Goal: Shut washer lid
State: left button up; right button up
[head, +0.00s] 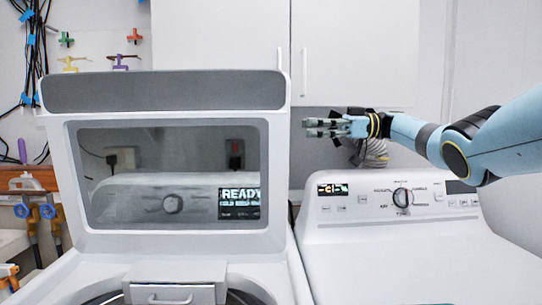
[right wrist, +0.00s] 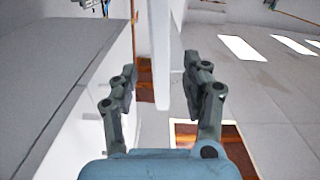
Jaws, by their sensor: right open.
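The washer lid (head: 165,90) stands raised, nearly upright, at the left of the head view. Its window shows the washer's panel with a lit display behind it. The washer body (head: 60,285) is below, with its tub opening partly visible at the bottom edge. My right gripper (head: 325,127) is just right of the lid's upper right edge. In the right wrist view my right gripper (right wrist: 160,82) is open, with a narrow pale upright edge between or beyond its fingers. That edge looks like the lid's side; contact is not clear. My left gripper is not in view.
A second white machine (head: 410,270) with a dial stands close at the right. White cabinets (head: 355,50) hang behind. Hoses, cables and coloured valves (head: 30,210) line the left wall. There is open space in front of the raised lid, above the washer.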

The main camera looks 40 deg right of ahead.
notch_tip(320, 180, down, 4)
jog(key=f+b, duration=0.1)
jog(key=b, duration=0.2)
pick_arm(q)
jog(key=p, duration=0.3)
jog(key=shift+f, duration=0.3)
pick_arm(e)
jog(key=x, duration=1)
jog(key=shift+w+a+r, duration=0.2)
jog(key=shift+w+r, duration=0.15)
jog(key=shift+w, duration=0.1)
grip_shut()
